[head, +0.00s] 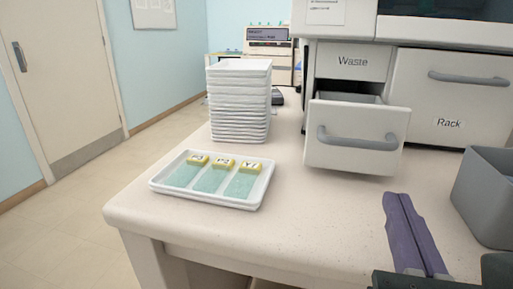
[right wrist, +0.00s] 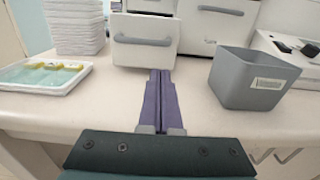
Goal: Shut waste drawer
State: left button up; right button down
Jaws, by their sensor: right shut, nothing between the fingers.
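The waste drawer (head: 354,138) is a white drawer with a grey bar handle, under a panel marked "Waste". It stands pulled out from the machine, with a dark gap showing behind its front. It also shows in the right wrist view (right wrist: 143,54), straight ahead of the fingers. My right gripper (head: 397,197) has purple fingers pressed together with nothing between them. In the right wrist view the fingers (right wrist: 159,75) point at the drawer front's lower right side; I cannot tell whether they touch it. My left gripper is not in view.
A white tray (head: 215,205) with three yellow-labelled slides lies at the left front of the bench. A stack of white trays (head: 240,100) stands behind it. A grey bin (head: 490,190) stands right of my right gripper. The Rack drawer (head: 448,98) looks shut.

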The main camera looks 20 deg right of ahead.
aim_at(370, 133)
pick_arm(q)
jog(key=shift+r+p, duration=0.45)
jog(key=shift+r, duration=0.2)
pick_arm(e)
jog(key=x, duration=1.1)
jog(key=shift+d, duration=0.1)
jog(key=shift+w+d, duration=0.15)
jog(key=shift+w, duration=0.15)
jog(key=b+x, duration=0.1)
jog(key=x, duration=0.7)
jog(key=shift+w+d, duration=0.3)
jog(key=b+x, duration=0.1)
jog(key=x, duration=0.4)
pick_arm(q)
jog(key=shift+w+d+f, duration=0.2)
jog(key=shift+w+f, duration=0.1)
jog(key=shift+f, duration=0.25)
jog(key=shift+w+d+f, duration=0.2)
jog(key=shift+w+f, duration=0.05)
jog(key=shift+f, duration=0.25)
pick_arm(e)
jog(key=shift+d+f, duration=0.1)
jog(key=shift+f, duration=0.15)
